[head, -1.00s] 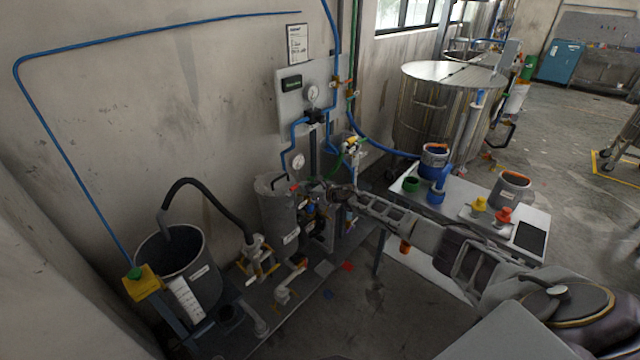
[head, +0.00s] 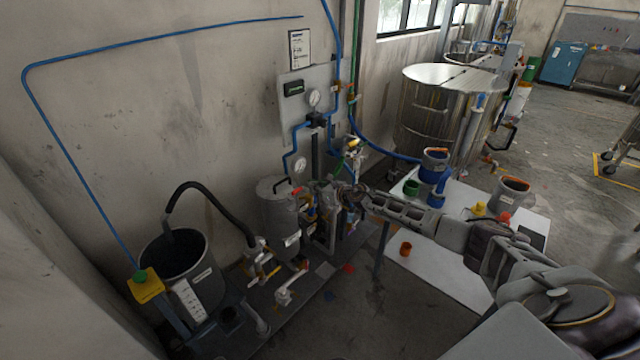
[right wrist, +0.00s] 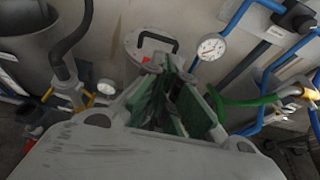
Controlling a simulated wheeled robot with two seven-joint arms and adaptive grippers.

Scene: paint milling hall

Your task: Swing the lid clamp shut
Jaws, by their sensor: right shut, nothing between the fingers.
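The grey filter vessel (head: 282,222) stands on the skid by the wall. Its round lid (head: 272,187) lies flat on top and carries a black handle. The lid and its handle (right wrist: 152,40) also show in the right wrist view. A small red part (head: 296,190), perhaps the clamp's grip, shows at the lid's right edge; the rest of the clamp cannot be made out. My right gripper (head: 338,190) is shut and empty, just right of the vessel's top. In the right wrist view its fingers (right wrist: 172,70) are close before the lid's edge. Contact cannot be told.
Pressure gauges (head: 314,97) and blue pipes crowd the wall behind the vessel. A dark bucket (head: 205,265) with a black hose stands left. A white table (head: 450,268) with pots lies under my right arm. A large steel tank (head: 425,115) stands behind.

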